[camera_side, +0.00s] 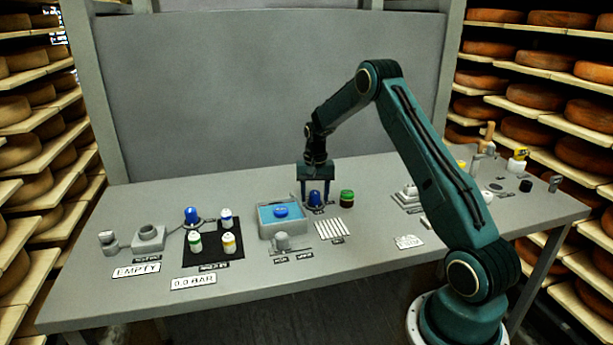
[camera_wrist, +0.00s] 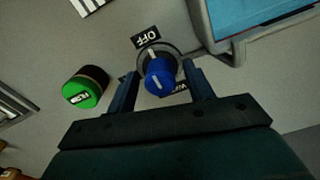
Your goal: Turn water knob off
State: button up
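The blue water knob (camera_wrist: 159,77) sits on a round dark base on the grey table, with an "OFF" label (camera_wrist: 146,37) beside it and another label partly hidden behind my right finger. The knob also shows in the side view (camera_side: 315,198). My gripper (camera_side: 316,192) points down over it. In the wrist view my gripper (camera_wrist: 162,85) is open, with one finger on each side of the knob. I cannot tell whether the fingers touch it.
A basin of blue water (camera_side: 283,218) is to the left. Further left are a black mat (camera_side: 213,252) with several capped bottles and another blue knob (camera_side: 191,214). White sticks (camera_side: 334,229) lie in front.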

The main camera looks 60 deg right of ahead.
aim_at(314, 193)
jog(key=shift+r, duration=0.15)
notch_tip(314, 193, up, 14)
jog(key=shift+f, duration=0.2)
dwell(0.5)
jog(key=shift+r, duration=0.1)
jog(key=s+a+r+n+t, duration=0.1)
jog(key=s+a+r+n, duration=0.15)
jog(key=a+r, duration=0.35)
jog(key=s+a+r+n+t, duration=0.1)
jog(key=s+a+r, duration=0.25)
jog(key=a, duration=0.35)
jog(key=s+a+r+n+t, duration=0.1)
jog(key=s+a+r+n, duration=0.1)
jog(key=s+a+r, duration=0.35)
jog(key=s+a+f+n+t, duration=0.2)
jog(key=s+a+f+n, duration=0.2)
jog(key=s+a, duration=0.8)
jog(key=s+n, duration=0.2)
jog(key=s, duration=0.2)
jog(key=shift+a+t, duration=0.25)
jog(key=shift+t, duration=0.05)
